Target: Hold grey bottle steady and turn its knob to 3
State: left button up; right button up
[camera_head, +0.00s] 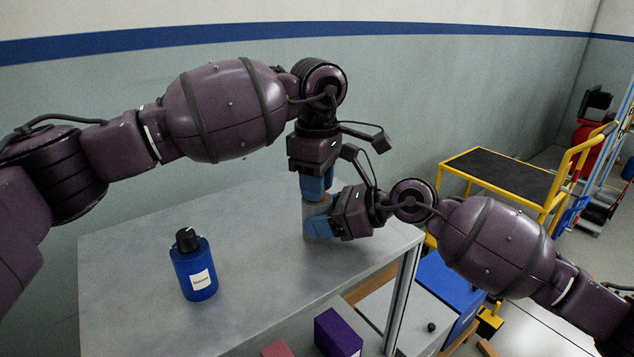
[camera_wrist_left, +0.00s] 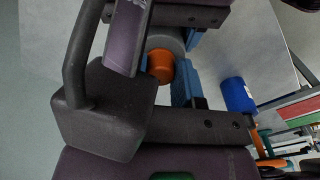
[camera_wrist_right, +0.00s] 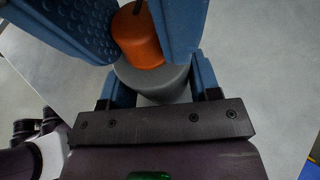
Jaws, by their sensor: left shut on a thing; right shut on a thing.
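The grey bottle (camera_head: 309,222) stands on the grey table near its right back part, mostly hidden behind my grippers. Its orange knob shows in the left wrist view (camera_wrist_left: 160,66) and in the right wrist view (camera_wrist_right: 137,38), above the grey body (camera_wrist_right: 160,82). A dark mark shows on the knob; no number is readable. My left gripper (camera_head: 316,192) points down from above and is shut on the orange knob. My right gripper (camera_head: 318,226) comes in from the right and is shut on the grey body.
A blue bottle (camera_head: 194,272) with a black knob and white label stands to the left on the table (camera_head: 130,255). Below the table's right edge are a purple box (camera_head: 338,334) and a blue surface (camera_head: 448,285). A yellow trolley (camera_head: 500,178) stands behind right.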

pick_arm(q)
jog(key=o, duration=0.9)
jog(key=shift+o, duration=0.2)
notch_tip(320, 180, up, 12)
jog(key=shift+c, duration=0.2)
